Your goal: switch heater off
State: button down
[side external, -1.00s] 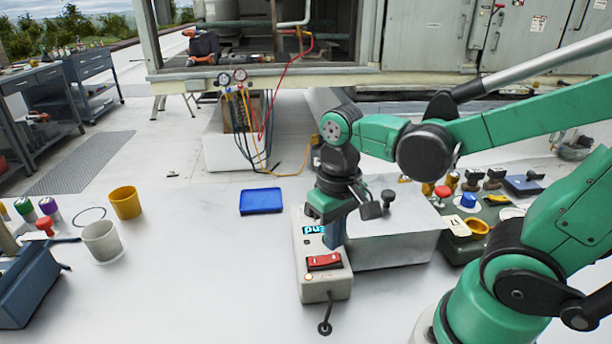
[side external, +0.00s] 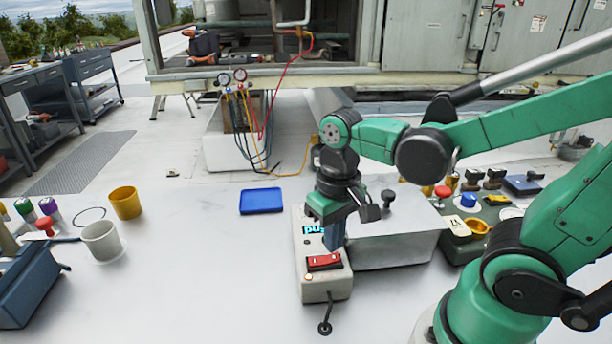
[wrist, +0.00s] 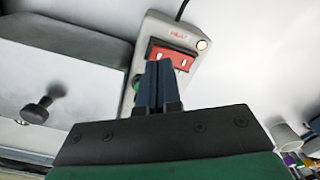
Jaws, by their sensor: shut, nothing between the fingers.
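The heater control box (side external: 325,285) is a pale grey unit on the white table, with a red rocker switch (side external: 324,262), a small lit round lamp (side external: 309,277) and a blue-lit display (side external: 313,230). My gripper (side external: 333,247) is shut and empty, pointing down over the box just behind the switch. In the wrist view the shut fingers (wrist: 157,68) reach the lower edge of the red switch (wrist: 170,54), covering part of it. The lamp (wrist: 202,45) glows there beside the label. I cannot tell whether the fingertips touch the switch.
A metal box with a lid knob (side external: 390,250) stands right beside the heater box. A blue tray (side external: 261,201) lies behind left. A yellow cup (side external: 125,203) and a white cup (side external: 102,240) stand at left. The table front left of the heater box is clear.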

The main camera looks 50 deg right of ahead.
jog(key=shift+f, duration=1)
dwell(0.3)
jog(key=shift+r, duration=3.5)
jog(key=w+n+t, duration=0.1)
jog(key=t, duration=0.1)
jog(key=w+n+t, duration=0.1)
jog(key=w+t, duration=0.1)
jog(key=t, duration=0.1)
jog(key=shift+w+a+f, duration=0.1)
jog(key=shift+f, duration=0.3)
jog(key=shift+w+r+n+t, duration=0.15)
jog(key=shift+w+n+t, duration=0.35)
jog(key=shift+t, duration=0.5)
